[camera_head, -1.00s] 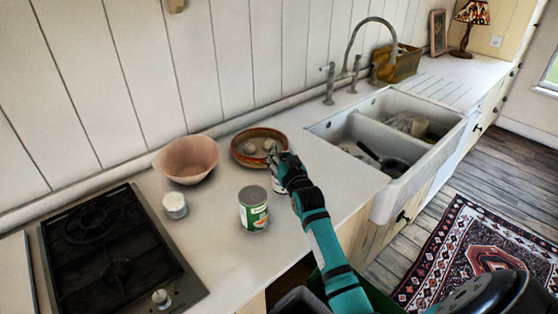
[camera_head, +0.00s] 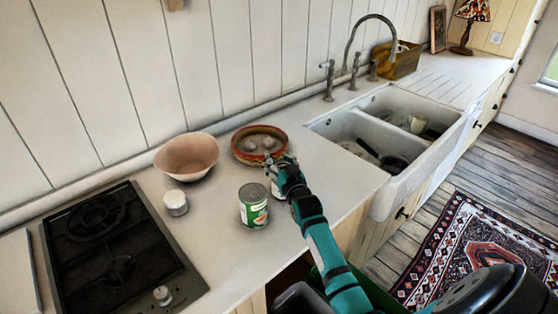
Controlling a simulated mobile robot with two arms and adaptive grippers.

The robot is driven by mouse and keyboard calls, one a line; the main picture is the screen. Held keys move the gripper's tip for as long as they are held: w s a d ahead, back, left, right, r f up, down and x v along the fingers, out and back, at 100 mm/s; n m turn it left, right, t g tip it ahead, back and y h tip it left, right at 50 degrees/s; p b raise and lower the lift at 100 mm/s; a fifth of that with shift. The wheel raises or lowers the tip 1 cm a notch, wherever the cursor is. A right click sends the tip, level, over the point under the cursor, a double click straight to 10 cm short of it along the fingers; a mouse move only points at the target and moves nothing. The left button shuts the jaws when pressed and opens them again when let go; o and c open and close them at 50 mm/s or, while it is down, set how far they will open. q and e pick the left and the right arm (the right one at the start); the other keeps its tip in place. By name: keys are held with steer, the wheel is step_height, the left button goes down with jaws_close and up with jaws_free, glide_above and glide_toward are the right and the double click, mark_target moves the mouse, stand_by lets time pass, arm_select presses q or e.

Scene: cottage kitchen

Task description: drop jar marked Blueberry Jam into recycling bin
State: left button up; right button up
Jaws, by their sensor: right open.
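My right gripper (camera_head: 272,166) is open and reaches over the counter from the lower right. A small container (camera_head: 277,190) stands just below and behind its fingers and is mostly hidden by them; I cannot tell whether the fingers touch it. A can with a green and white label (camera_head: 254,207) stands on the counter just left of the gripper. A small white lidded jar (camera_head: 175,203) stands farther left, by the hob. No label is readable, so I cannot tell which one is the Blueberry Jam. A green bin edge (camera_head: 317,284) shows below the counter, partly behind my arm. My left gripper is not in view.
A pink bowl (camera_head: 187,157) and a red-rimmed dish (camera_head: 259,144) with roundish items stand behind the gripper. A black gas hob (camera_head: 115,250) is at left. A white double sink (camera_head: 385,135) with dishes is at right.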

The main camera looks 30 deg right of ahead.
steer(key=shift+o, duration=1.2)
